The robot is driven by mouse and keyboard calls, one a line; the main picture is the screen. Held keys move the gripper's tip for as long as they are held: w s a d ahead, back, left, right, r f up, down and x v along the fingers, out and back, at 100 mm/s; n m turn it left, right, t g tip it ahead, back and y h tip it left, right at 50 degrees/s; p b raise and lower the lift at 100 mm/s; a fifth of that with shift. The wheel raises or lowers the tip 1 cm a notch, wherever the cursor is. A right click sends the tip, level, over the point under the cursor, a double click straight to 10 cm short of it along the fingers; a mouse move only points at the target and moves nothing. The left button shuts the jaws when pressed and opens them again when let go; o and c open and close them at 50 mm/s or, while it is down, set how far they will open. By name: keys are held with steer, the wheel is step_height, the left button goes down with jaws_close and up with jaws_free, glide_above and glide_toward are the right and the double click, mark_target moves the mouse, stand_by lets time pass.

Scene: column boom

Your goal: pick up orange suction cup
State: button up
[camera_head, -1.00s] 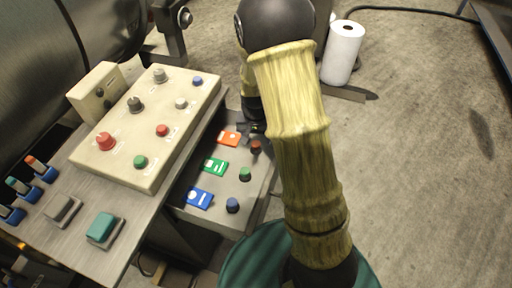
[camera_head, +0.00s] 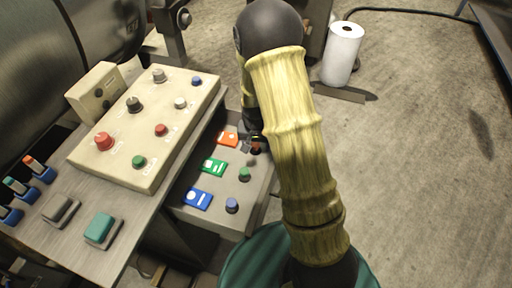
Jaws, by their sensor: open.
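The orange suction cup seems to be the small reddish-orange round piece (camera_head: 256,149) at the far end of the low grey tray, beside the orange label (camera_head: 228,139). It looks dark and is partly covered by my gripper. My gripper (camera_head: 252,143) is small in the view, below the dark wrist. Its open fingers are at or just above the reddish piece. I cannot tell whether they touch it or straddle it.
A green piece (camera_head: 245,174) and a blue piece (camera_head: 232,205) stand nearby on the tray (camera_head: 222,219), beside green (camera_head: 214,167) and blue (camera_head: 198,198) labels. A cream button box (camera_head: 131,158) rises close on the left. A paper roll (camera_head: 342,54) stands behind right.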

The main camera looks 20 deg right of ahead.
mark_target(257, 144)
steer(key=c, duration=1.1)
steer(key=shift+o, duration=0.2)
steer(key=shift+r, duration=0.1)
step_height(257, 144, up, 10)
steer(key=shift+f+p, duration=0.1)
steer(key=shift+p, duration=0.6)
